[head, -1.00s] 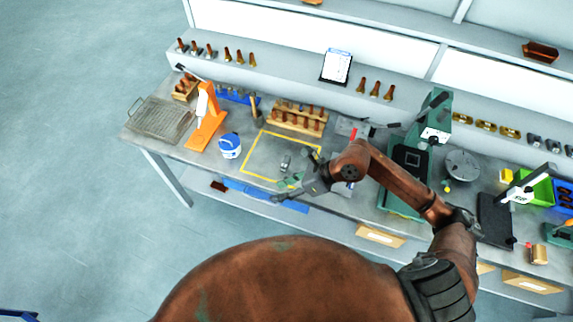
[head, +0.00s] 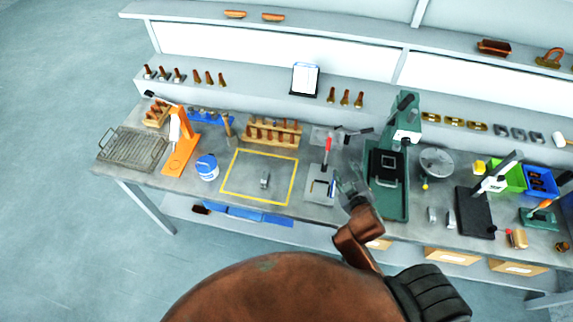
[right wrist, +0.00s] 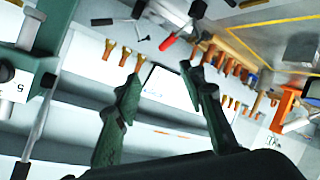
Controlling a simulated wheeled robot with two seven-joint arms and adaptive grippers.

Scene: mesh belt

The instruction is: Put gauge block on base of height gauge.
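A stand with a black base (head: 474,212), a dark upright and a white head (head: 492,184) is at the right of the bench; it looks like the height gauge. Two small grey metal blocks (head: 432,215) (head: 450,219) stand on the bench just left of its base. Another small grey piece (head: 265,181) lies inside the yellow square. I cannot tell for sure which is the gauge block. My right gripper (head: 346,186) is over the bench between the yellow square and the green press. In the right wrist view its green fingers (right wrist: 160,75) are apart with nothing between them. My left gripper is out of view.
A green press (head: 388,165) stands between my right gripper and the black base. The yellow square (head: 229,190) is mostly clear.

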